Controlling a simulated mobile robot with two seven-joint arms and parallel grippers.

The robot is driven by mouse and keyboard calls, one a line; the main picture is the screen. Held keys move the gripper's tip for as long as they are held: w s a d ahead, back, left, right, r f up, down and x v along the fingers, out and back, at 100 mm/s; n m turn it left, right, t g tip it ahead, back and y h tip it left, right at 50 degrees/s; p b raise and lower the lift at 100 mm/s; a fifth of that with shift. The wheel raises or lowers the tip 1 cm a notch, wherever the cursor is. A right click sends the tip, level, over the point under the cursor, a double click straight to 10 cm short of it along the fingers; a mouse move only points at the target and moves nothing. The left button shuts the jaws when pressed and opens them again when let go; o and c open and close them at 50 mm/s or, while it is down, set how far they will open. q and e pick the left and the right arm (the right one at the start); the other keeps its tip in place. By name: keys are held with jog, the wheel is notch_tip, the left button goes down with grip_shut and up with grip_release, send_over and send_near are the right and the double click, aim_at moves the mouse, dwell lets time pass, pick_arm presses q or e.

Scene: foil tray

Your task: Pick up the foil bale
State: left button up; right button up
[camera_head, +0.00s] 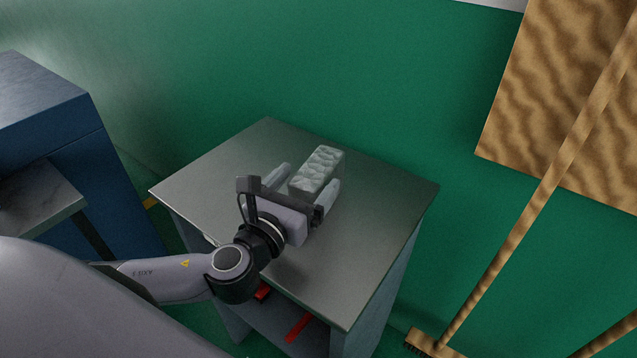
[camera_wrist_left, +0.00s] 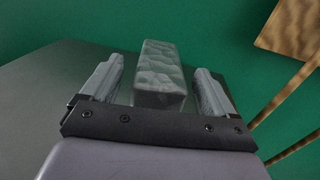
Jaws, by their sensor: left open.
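The foil bale (camera_head: 318,170) is a crinkled silver-grey block lying on the grey metal table top (camera_head: 385,230). My left gripper (camera_head: 308,178) is open, with one finger on each side of the bale's near part. In the left wrist view the bale (camera_wrist_left: 160,75) lies between the two fingers of the gripper (camera_wrist_left: 160,85), with a gap on each side. The bale's far part reaches beyond the fingertips. My right gripper is not in view.
A blue cabinet (camera_head: 50,110) stands at the left. Red objects (camera_head: 298,328) lie on the shelf under the table. The table top around the bale is clear.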

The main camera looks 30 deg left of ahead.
aim_at(313, 171)
pick_arm(q)
jog(key=shift+w, duration=1.7)
jog(key=c, duration=1.3)
jog(key=shift+o, duration=0.2)
